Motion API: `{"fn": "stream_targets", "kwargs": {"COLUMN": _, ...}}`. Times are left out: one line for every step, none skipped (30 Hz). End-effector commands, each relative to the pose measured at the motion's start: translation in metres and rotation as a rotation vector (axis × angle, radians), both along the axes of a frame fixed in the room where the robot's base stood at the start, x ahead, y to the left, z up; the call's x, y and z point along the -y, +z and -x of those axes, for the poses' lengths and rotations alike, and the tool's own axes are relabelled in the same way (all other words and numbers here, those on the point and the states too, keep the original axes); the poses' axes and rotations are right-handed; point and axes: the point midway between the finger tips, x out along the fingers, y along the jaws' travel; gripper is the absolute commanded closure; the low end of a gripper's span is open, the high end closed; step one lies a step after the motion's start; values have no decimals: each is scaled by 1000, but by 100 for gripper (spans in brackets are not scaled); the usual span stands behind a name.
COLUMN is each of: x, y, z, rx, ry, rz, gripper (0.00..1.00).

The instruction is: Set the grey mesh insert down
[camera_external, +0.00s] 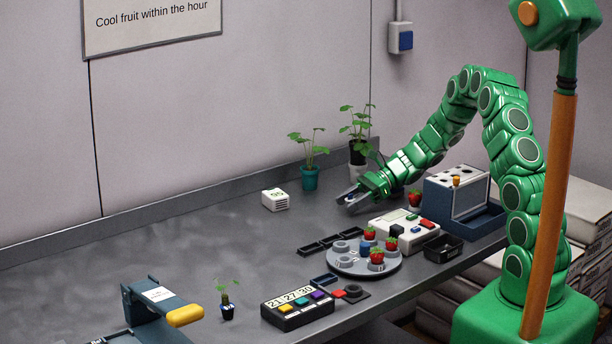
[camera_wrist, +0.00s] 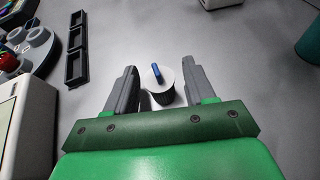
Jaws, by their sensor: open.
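The grey mesh insert (camera_wrist: 160,96) stands on the bench in the wrist view. It has a pale round top with a blue grip bar and a dark mesh side below. My gripper (camera_wrist: 159,70) is open, with one finger on each side of the insert. In the external view my gripper (camera_external: 346,198) is low over the bench, and the insert is mostly hidden by the fingers.
A three-part black tray (camera_wrist: 76,48) lies to the left. The round rack (camera_external: 364,270) holds several strawberries, and a white machine (camera_external: 404,228) stands near it. A white cube (camera_external: 275,200) and potted plants (camera_external: 310,178) stand toward the wall. The bench to the left is largely clear.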

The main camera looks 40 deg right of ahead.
Motion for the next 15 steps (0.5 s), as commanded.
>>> {"fn": "stream_targets", "kwargs": {"x": 0, "y": 1, "z": 0, "rx": 1, "ry": 0, "rz": 0, "gripper": 46}}
{"fn": "stream_targets", "kwargs": {"x": 0, "y": 2, "z": 0, "rx": 1, "ry": 0, "rz": 1, "gripper": 46}}
{"fn": "stream_targets", "kwargs": {"x": 3, "y": 3, "z": 0, "rx": 1, "ry": -1, "rz": 1, "gripper": 46}}
{"fn": "stream_targets", "kwargs": {"x": 6, "y": 5, "z": 1, "rx": 2, "ry": -1, "rz": 0, "gripper": 46}}
{"fn": "stream_targets", "kwargs": {"x": 9, "y": 6, "z": 2, "rx": 1, "ry": -3, "rz": 0, "gripper": 46}}
{"fn": "stream_targets", "kwargs": {"x": 14, "y": 8, "z": 3, "rx": 1, "ry": -3, "rz": 1, "gripper": 46}}
{"fn": "stream_targets", "kwargs": {"x": 18, "y": 10, "z": 4, "rx": 1, "ry": -4, "rz": 1, "gripper": 46}}
{"fn": "stream_targets", "kwargs": {"x": 23, "y": 12, "z": 5, "rx": 2, "ry": -5, "rz": 1, "gripper": 46}}
{"fn": "stream_targets", "kwargs": {"x": 29, "y": 15, "z": 7, "rx": 2, "ry": -4, "rz": 2, "gripper": 46}}
{"fn": "stream_targets", "kwargs": {"x": 34, "y": 17, "z": 8, "rx": 3, "ry": -3, "rz": 2, "gripper": 46}}
{"fn": "stream_targets", "kwargs": {"x": 39, "y": 19, "z": 10, "rx": 3, "ry": -4, "rz": 1, "gripper": 46}}
{"fn": "stream_targets", "kwargs": {"x": 46, "y": 22, "z": 12, "rx": 2, "ry": -4, "rz": -1, "gripper": 46}}
{"fn": "stream_targets", "kwargs": {"x": 51, "y": 24, "z": 13, "rx": 2, "ry": -2, "rz": 0, "gripper": 46}}
{"fn": "stream_targets", "kwargs": {"x": 56, "y": 27, "z": 14, "rx": 2, "ry": -2, "rz": 0, "gripper": 46}}
{"fn": "stream_targets", "kwargs": {"x": 62, "y": 29, "z": 16, "rx": 3, "ry": -3, "rz": 0, "gripper": 46}}
